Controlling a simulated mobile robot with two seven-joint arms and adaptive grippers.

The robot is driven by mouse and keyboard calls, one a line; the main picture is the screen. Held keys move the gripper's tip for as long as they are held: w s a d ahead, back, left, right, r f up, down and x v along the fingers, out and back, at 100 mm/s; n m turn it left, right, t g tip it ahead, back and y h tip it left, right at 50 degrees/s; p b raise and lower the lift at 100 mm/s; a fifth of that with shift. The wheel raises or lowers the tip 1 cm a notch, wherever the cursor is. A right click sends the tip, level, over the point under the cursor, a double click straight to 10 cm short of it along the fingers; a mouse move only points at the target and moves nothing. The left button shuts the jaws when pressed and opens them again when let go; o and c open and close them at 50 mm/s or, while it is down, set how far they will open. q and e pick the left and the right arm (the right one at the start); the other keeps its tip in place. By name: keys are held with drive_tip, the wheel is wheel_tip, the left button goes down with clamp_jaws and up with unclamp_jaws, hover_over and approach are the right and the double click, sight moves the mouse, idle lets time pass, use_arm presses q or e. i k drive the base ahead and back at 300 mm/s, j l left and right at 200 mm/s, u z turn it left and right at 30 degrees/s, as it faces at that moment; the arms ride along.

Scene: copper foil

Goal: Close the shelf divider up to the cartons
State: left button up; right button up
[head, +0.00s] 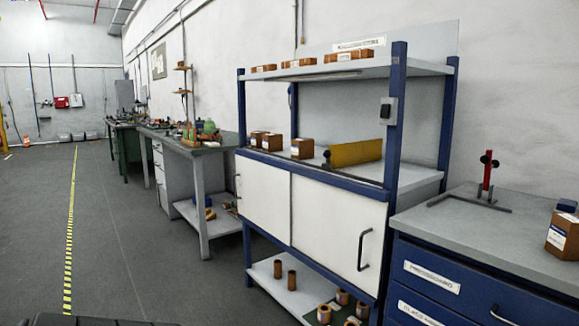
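The yellow shelf divider (355,153) stands upright on the middle shelf of the blue-framed rack, toward its right side. A dark knob (327,155) shows at its left end. A brown carton (302,149) with a white label stands to the left of the divider, with a gap between them. More brown cartons (271,142) stand close together farther left on the same shelf. Neither of my grippers is in view.
The rack has blue posts (396,125), a blue front edge (310,174) and white cupboard doors (335,220) below. Cartons (347,56) lie on its top shelf. A grey-topped blue cabinet (475,225) stands at the right. Open floor (150,270) lies left.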

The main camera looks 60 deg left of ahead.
sight(349, 154)
drive_tip(key=l+u, duration=0.15)
drive_tip(key=u, duration=0.25)
drive_tip(key=l+u, duration=0.1)
drive_tip(key=u, duration=0.25)
drive_tip(key=l+u, duration=0.1)
drive_tip(key=u, duration=0.3)
drive_tip(key=k+l+u, duration=0.1)
drive_tip(key=u, duration=0.3)
